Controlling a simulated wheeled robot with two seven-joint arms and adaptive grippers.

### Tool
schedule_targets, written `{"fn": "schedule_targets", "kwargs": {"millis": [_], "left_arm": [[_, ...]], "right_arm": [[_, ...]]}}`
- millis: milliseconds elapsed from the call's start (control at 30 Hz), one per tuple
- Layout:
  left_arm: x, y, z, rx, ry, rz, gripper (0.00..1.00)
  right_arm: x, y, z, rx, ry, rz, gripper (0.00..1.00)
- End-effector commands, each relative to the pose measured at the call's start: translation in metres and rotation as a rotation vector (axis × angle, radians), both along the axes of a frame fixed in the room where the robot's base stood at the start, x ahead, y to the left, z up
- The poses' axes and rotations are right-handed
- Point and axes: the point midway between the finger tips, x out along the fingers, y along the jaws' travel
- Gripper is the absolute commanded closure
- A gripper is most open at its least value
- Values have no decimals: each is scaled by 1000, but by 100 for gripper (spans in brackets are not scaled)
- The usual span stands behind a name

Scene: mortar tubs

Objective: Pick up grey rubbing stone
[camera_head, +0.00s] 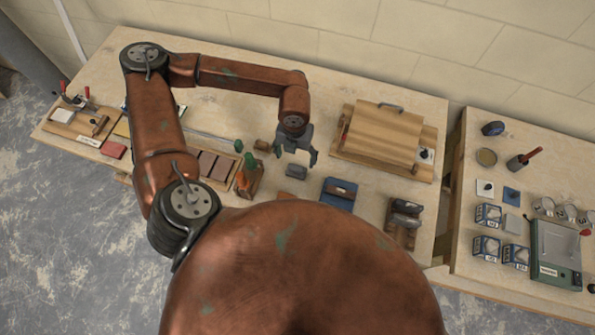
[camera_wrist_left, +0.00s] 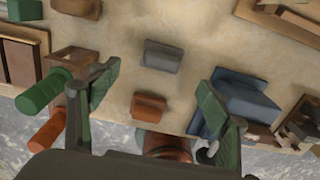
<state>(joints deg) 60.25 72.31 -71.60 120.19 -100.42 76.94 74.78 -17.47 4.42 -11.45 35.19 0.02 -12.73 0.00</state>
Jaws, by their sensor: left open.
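The grey rubbing stone (camera_head: 296,171) looks like a small grey block lying on the wooden bench, just below my left gripper (camera_head: 296,157) in the head view. It also shows in the left wrist view (camera_wrist_left: 162,57), beyond the fingertips and roughly centred between them. My left gripper (camera_wrist_left: 160,90) is open, with its green-padded fingers apart and nothing between them. The stone lies clear of both fingers. My right gripper is in neither view.
An orange-brown block (camera_wrist_left: 149,106) lies nearer than the stone. A blue block (camera_head: 339,193) is to the right, a green-handled tool (camera_head: 248,170) to the left. A wooden press board (camera_head: 383,133) stands behind right. Bare bench surrounds the stone.

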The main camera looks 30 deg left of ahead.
Motion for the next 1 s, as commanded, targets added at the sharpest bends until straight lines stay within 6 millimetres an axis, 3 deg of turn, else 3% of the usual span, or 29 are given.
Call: {"fn": "schedule_targets", "kwargs": {"millis": [200, 633, 1000], "left_arm": [[0, 0, -21, -1, 3, 2, 29], [1, -2, -74, 1, 2, 4, 29], [1, -1, -81, 0, 0, 5, 32]], "right_arm": [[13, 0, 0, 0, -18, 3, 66], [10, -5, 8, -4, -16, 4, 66], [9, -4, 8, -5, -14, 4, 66]]}}
